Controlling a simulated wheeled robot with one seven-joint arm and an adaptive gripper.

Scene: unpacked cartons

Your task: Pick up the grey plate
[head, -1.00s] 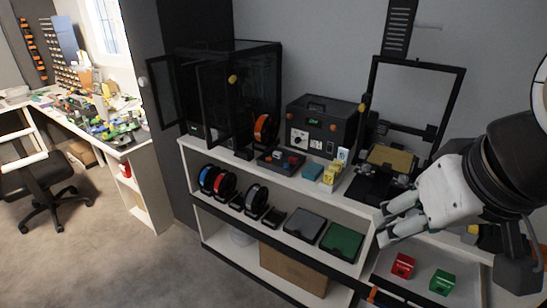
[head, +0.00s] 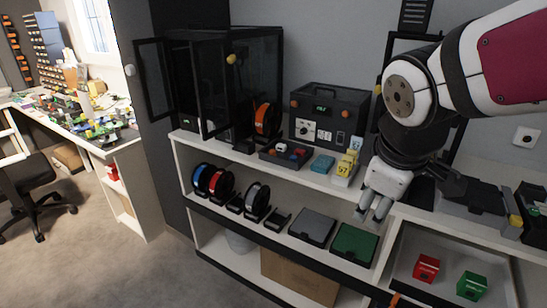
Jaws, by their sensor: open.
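The grey plate (head: 312,227) appears to be the flat, dark grey square slab lying on the middle shelf, left of a similar green plate (head: 355,243). My gripper (head: 372,216) is open and points down. In the picture it lies above and right of the green plate, and to the right of the grey plate. Nothing shows between its fingers. It is apart from the grey plate, which is in full view.
Several filament spools (head: 214,181) stand left of the grey plate. On the shelf top (head: 200,148) are a black box (head: 328,116), a blue block (head: 322,164) and yellow blocks (head: 347,165). A red box (head: 426,268) and a green box (head: 472,286) sit lower right.

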